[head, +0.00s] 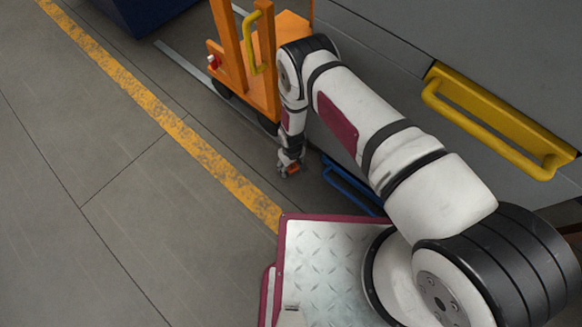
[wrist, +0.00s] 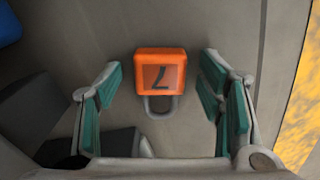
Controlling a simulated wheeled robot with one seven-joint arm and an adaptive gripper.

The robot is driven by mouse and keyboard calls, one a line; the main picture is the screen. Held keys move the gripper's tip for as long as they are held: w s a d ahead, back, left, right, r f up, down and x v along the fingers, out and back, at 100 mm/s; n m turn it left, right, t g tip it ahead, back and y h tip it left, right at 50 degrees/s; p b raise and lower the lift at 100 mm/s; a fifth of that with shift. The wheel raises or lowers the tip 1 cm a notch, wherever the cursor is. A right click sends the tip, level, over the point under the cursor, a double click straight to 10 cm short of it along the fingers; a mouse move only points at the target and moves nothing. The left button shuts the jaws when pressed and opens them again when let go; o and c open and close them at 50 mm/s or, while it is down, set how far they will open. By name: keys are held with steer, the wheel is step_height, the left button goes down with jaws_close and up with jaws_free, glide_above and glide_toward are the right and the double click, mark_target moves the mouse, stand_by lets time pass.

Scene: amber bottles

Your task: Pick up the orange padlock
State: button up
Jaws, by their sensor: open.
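My gripper (wrist: 158,78) is open, with one green-padded finger on each side of the padlock and a gap on both sides. In the head view my gripper (head: 289,161) is low near the floor, and the small orange padlock (head: 292,169) shows at its fingertips. I cannot tell the exact height of the fingers above the floor.
An orange cart (head: 262,62) with a yellow handle stands just behind my gripper. A grey cabinet (head: 400,70) with a yellow handle (head: 490,118) is at the right. A blue handle-like frame (head: 350,186) is close by. The floor left of the yellow line (head: 165,118) is clear.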

mark_target(292, 166)
steer(key=shift+c, duration=0.6)
steer(key=c, duration=1.3)
steer(key=shift+r, duration=0.1)
steer(key=shift+r+p, duration=0.65)
steer(key=shift+r, duration=0.2)
step_height(292, 166, up, 2)
steer(key=shift+r+p, duration=0.1)
steer(key=shift+p, duration=0.6)
steer(key=s+d+p, duration=0.1)
steer(key=s+p, duration=0.1)
steer(key=s, duration=0.3)
steer(key=s+d+p, duration=0.1)
steer(key=s+d, duration=0.1)
steer(key=s, duration=0.3)
steer(key=s+d+r+p, duration=0.1)
steer(key=s+d+p, duration=0.1)
steer(key=s, duration=0.3)
steer(key=shift+s+p, duration=0.15)
steer(key=shift+p, duration=0.2)
